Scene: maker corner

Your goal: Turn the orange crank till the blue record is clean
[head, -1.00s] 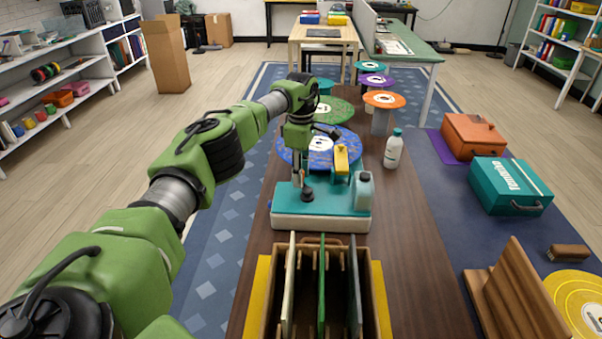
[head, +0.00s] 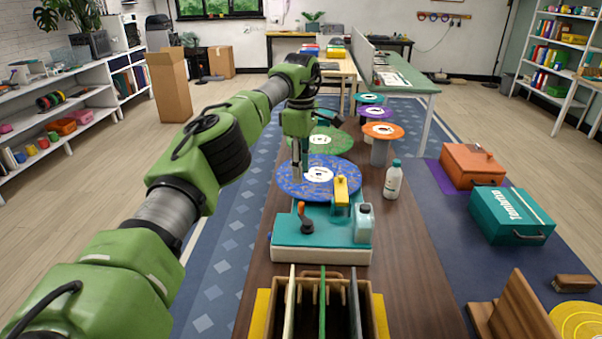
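The blue record (head: 340,186) lies flat behind the teal-and-white cleaning machine (head: 285,254). Its surface is mottled with brownish specks around a white label. The orange crank (head: 301,211) stands upright on a dark hub at the machine's left, with nothing around its handle. A yellow arm (head: 341,193) reaches toward the record's front edge. My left gripper (head: 300,176) points down over the record's left part, above and behind the crank, apart from it. Its fingers are too small and dark to tell whether they are open. My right gripper is not in view.
A wooden rack (head: 377,307) with upright dividers stands in front of the machine. A clear bottle (head: 364,224) sits on the machine, and a white bottle (head: 393,181) stands to the right. Green (head: 330,139) and orange (head: 383,131) records lie behind.

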